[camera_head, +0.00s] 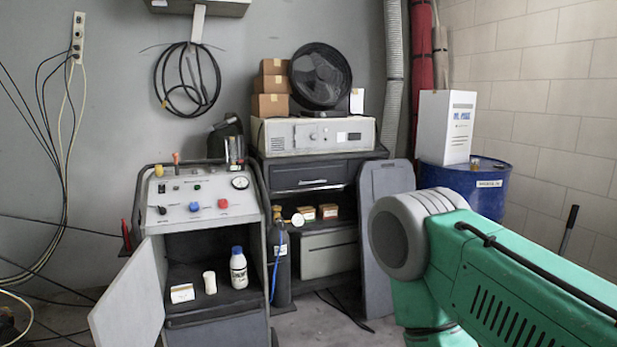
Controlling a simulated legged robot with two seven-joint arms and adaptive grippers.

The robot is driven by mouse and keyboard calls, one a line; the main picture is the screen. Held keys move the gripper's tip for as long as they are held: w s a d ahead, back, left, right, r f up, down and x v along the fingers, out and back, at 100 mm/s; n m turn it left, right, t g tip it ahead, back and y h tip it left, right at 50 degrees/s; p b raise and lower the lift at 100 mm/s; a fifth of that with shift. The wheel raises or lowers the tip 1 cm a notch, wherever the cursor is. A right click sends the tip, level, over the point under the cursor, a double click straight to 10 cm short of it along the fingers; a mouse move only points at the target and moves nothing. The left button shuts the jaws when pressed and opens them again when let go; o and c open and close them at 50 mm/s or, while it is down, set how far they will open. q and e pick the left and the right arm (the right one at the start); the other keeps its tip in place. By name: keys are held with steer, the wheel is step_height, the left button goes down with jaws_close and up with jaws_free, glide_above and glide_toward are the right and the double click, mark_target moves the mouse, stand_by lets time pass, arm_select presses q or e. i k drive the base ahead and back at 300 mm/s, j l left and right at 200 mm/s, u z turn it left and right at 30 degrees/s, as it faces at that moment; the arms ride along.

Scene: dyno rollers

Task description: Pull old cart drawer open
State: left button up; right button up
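A dark grey cart (381,153) stands against the back wall. Its upper drawer (306,179), with a bar handle, looks shut. Below it is an open shelf with small boxes, and a lighter grey lower drawer (329,259) that also looks shut. A second, grey cart (245,217) with a sloped control panel stands in front and to the left. Its door hangs open, and a dark front panel (218,326) shows under its shelf. I cannot tell which cart is the old one. Neither of my grippers is in view.
A gas cylinder (281,262) with a gauge stands between the carts. A grey panel (378,230) leans at the back cart's right side. A blue drum (490,185) stands farther right. Cables lie on the floor and hang at left. The lower right is covered close up.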

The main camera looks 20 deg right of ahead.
mark_target(283, 176)
steer(key=i+l+z, duration=0.15)
steer(key=i+l, duration=0.65)
steer(key=i, duration=0.05)
